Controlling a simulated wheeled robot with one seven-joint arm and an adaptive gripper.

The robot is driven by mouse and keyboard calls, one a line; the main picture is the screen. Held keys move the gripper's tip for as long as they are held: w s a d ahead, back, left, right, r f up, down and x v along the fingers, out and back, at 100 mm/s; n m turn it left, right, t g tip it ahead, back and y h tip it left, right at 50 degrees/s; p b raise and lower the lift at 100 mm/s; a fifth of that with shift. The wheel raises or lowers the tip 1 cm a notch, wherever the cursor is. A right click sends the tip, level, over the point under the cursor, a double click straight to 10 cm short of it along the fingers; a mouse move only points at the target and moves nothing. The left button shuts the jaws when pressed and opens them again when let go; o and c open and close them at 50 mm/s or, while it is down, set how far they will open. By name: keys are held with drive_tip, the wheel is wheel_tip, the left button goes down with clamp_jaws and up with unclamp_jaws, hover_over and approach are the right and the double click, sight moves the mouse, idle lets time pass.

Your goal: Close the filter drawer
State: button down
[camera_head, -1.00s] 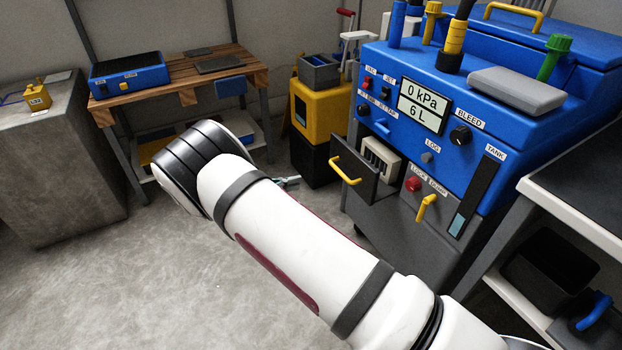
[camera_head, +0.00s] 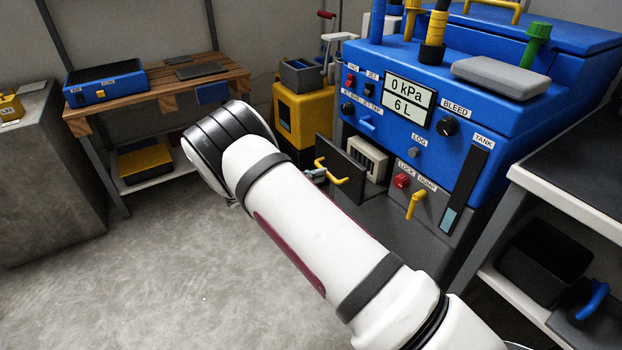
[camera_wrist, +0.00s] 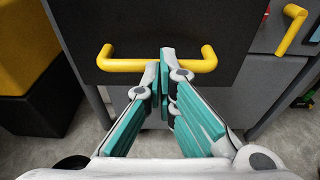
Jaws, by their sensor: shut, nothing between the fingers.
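The filter drawer (camera_head: 341,165) sticks out from the front of the blue and grey machine, with a dark front panel and a yellow handle (camera_head: 331,172). A pale slatted filter (camera_head: 368,160) shows inside it. In the wrist view the drawer front (camera_wrist: 160,25) fills the upper middle, with its yellow handle (camera_wrist: 118,64) across it. My gripper (camera_wrist: 160,60) has teal pads and is shut and empty, its tips at the middle of the handle. I cannot tell whether the tips touch it. In the head view my gripper (camera_head: 316,174) is small beside the drawer front, partly hidden by my arm.
The machine (camera_head: 440,70) has a red lock knob (camera_head: 401,181) and a yellow dump lever (camera_head: 416,203) right of the drawer. A yellow bin (camera_head: 303,115) stands left of it. A white-edged bench (camera_head: 540,190) is at right. Floor at lower left is clear.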

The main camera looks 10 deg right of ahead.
sight(348, 162)
drive_tip(key=x, duration=0.3)
drive_tip(key=r+x, duration=0.1)
drive_tip(key=x, duration=0.3)
drive_tip(key=r+p+x, duration=0.1)
drive_tip(key=x, duration=0.2)
drive_tip(key=shift+w+d+r, duration=0.1)
drive_tip(key=shift+w+d, duration=0.05)
drive_tip(key=shift+d, duration=0.5)
